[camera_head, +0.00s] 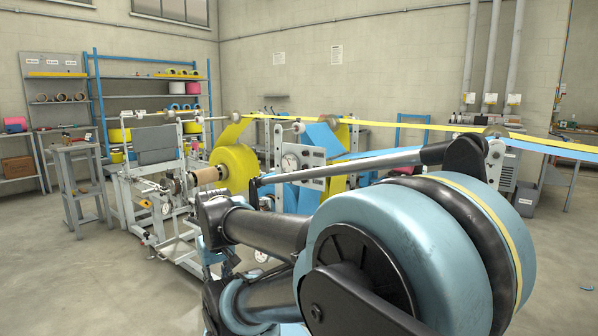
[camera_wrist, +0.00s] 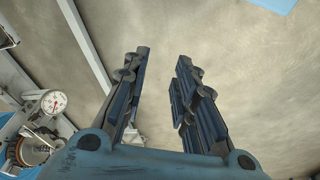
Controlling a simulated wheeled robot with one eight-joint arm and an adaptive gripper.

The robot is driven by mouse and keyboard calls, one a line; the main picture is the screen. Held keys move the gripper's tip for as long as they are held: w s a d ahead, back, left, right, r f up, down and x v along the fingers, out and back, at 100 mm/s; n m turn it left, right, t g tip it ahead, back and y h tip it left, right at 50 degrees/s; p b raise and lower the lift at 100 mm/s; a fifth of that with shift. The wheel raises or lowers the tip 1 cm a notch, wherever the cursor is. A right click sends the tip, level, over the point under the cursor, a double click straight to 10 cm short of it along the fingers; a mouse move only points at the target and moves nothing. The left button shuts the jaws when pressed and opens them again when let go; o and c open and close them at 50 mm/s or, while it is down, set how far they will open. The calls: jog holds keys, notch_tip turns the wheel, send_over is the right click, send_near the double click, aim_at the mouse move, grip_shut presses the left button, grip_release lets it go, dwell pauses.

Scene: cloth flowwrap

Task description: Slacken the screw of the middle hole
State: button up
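My gripper (camera_wrist: 164,62) shows in the wrist view with its two dark fingers apart and nothing between them. Bare concrete floor lies beyond the fingertips. In the head view my arm fills the lower right, and I cannot make out the gripper there. I cannot make out a screw or a row of holes in either view. The white-framed wrapping machine (camera_head: 165,215) stands at the centre left of the head view, with a yellow roll (camera_head: 235,168) and a white plate with a dial (camera_head: 291,162). My arm hides part of its lower right side.
In the wrist view a white dial gauge (camera_wrist: 53,102) and a pale frame bar (camera_wrist: 84,40) lie left of my fingers. A grey workbench (camera_head: 75,150) and blue shelving (camera_head: 150,90) stand at the left. Yellow web (camera_head: 400,124) runs overhead to the right. Floor is clear front left.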

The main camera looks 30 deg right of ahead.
jog(key=w+d+r+m+t+h, duration=0.1)
jog(key=w+d+r+m+h, duration=0.3)
jog(key=d, duration=0.5)
jog(key=w+d+r+m+t+h, duration=0.1)
jog(key=w+d+r+m+h, duration=0.35)
jog(key=d, duration=0.35)
jog(key=w+d+r+m+t+h, duration=0.1)
jog(key=w+d+r+m+h, duration=0.25)
jog(key=r, duration=0.25)
jog(key=w+d+r+m+t+h, duration=0.25)
jog(key=w+d+r+h, duration=0.2)
jog(key=r, duration=0.25)
jog(key=s+x, duration=0.1)
jog(key=x, duration=1.5)
jog(key=shift+w+d+m+g, duration=0.2)
jog(key=shift+d+m+g, duration=0.15)
jog(key=shift+d, duration=0.2)
jog(key=shift+f, duration=0.15)
grip_shut()
